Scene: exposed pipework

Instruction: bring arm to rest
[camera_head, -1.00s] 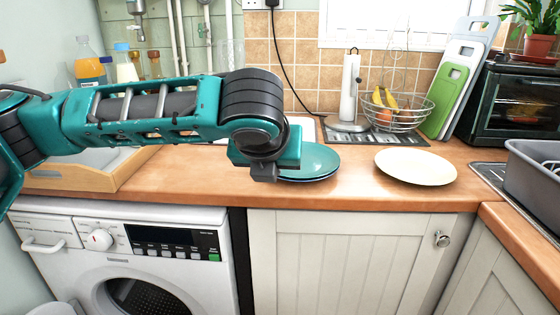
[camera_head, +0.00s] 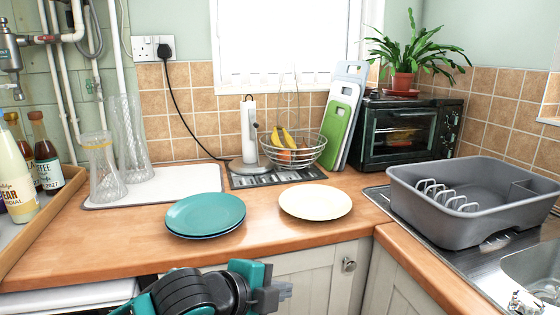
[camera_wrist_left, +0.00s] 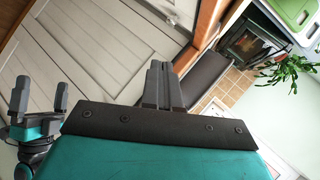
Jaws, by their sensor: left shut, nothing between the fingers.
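My left gripper (camera_head: 280,290) is low in the head view, in front of the counter's front edge and below the plates. In the left wrist view its two fingers (camera_wrist_left: 158,82) are together with nothing between them. My right gripper (camera_wrist_left: 37,92) shows at the left of the left wrist view, its two fingers apart and empty. It is not in the head view. Cabinet doors lie beyond both grippers in the wrist view.
The wooden counter (camera_head: 110,245) holds teal plates (camera_head: 205,214), a cream plate (camera_head: 315,202), glass vases (camera_head: 104,170), a wire fruit basket (camera_head: 295,150) and a toaster oven (camera_head: 408,132). A grey dish rack (camera_head: 450,215) stands right. Cabinet doors (camera_head: 318,285) are below the counter.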

